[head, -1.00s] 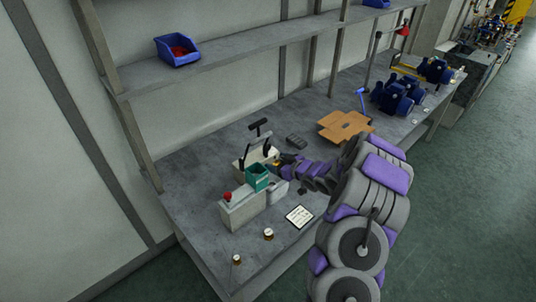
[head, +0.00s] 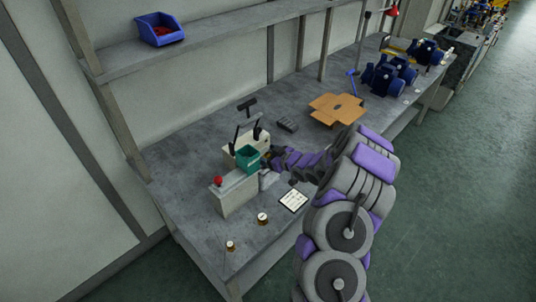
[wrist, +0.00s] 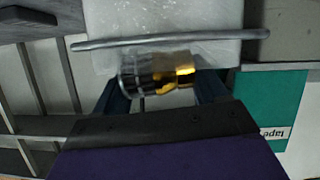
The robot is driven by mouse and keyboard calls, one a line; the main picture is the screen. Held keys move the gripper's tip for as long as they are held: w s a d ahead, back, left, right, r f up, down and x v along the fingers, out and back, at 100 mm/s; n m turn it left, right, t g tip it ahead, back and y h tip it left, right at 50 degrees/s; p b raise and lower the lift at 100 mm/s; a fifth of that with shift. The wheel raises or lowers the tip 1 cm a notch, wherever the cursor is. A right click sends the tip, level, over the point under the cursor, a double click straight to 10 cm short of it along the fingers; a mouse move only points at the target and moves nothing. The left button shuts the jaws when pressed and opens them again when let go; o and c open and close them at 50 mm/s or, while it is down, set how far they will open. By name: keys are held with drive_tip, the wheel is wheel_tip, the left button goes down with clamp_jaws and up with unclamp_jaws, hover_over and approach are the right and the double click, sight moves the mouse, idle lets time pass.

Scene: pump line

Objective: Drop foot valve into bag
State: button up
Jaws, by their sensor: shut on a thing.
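In the wrist view, my gripper (wrist: 160,86) is shut on a foot valve (wrist: 158,72), a short cylinder with a shiny brass end and a darker grey end. The valve lies crosswise between the dark blue fingers. A whitish, translucent bag (wrist: 165,22) is just beyond it, with a grey bar across the bag's near side. I cannot tell whether the valve is over the bag's opening. In the head view, my gripper (head: 268,160) is small, beside the teal box and the bag stand; the held valve is not clear there.
A teal box (head: 248,160) stands close by; its label shows in the wrist view. A grey block with a red button (head: 218,181) is in front. Two small brass-and-white parts (head: 263,218) and a white card (head: 293,200) lie on the bench (head: 195,160).

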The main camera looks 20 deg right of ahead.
drive_tip(key=shift+d, duration=0.1)
drive_tip(key=o, duration=0.8)
drive_tip(key=shift+d, duration=0.2)
drive_tip(key=o, duration=0.3)
drive_tip(key=shift+a+r, duration=0.1)
drive_tip(key=shift+o, duration=0.3)
drive_tip(key=shift+a, duration=0.15)
drive_tip(key=shift+s+d+r, duration=0.2)
drive_tip(key=shift+s+d, duration=0.2)
drive_tip(key=shift+d, duration=0.05)
drive_tip(key=p+v, duration=0.3)
drive_tip(key=v, duration=1.3)
drive_tip(key=shift+s+a, duration=0.25)
drive_tip(key=shift+a, duration=0.15)
